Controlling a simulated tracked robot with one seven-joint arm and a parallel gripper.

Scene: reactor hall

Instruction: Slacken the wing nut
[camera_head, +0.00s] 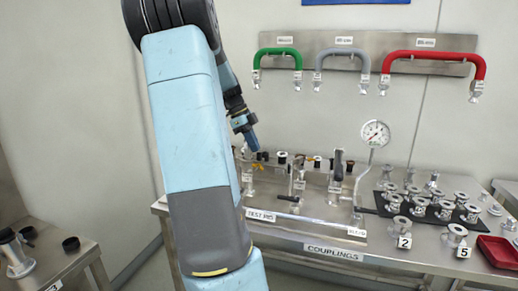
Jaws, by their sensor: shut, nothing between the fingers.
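My gripper (253,146) is at the end of my arm, left of centre, pointing down over the back left of the steel test rig (318,217). Its fingers look closed, with nothing seen between them. Below it is a small orange-yellow part (258,166) on a fitting; it may be the wing nut, but it is too small to tell. The gripper appears a little above it, apart. Other clamped fittings (299,182) stand along the rig. My arm hides the rig's left side.
Green (279,51), grey (343,50) and red (433,55) hoses hang on the wall. Metal couplings (417,207) crowd a black mat at right, near a red tray (499,252).

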